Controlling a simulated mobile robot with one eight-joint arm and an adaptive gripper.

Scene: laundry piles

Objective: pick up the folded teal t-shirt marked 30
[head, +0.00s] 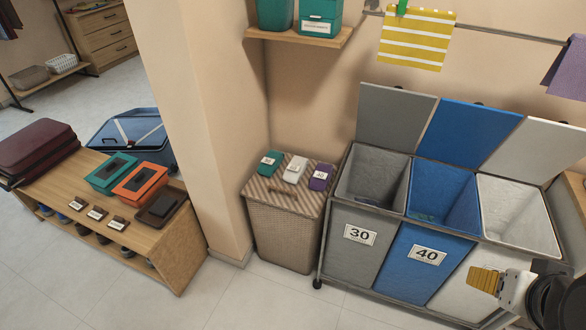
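A small folded teal item (270,158) with a white tag lies on the striped lid of a wicker hamper (287,235), at its left end; the tag is too small to read. Beside it on the lid lie a folded white item (295,167) and a folded purple item (320,177), both tagged. My gripper (484,280) is at the lower right, in front of the white bin and well to the right of the hamper. One yellow ribbed finger pad shows; the opening between the fingers is not clear.
Open-lidded grey bin marked 30 (352,250), blue bin marked 40 (421,265) and white bin (466,291) stand right of the hamper. A wall pillar (205,120) stands left of it. A wooden bench (165,247) holds boxes and cases. Floor in front is clear.

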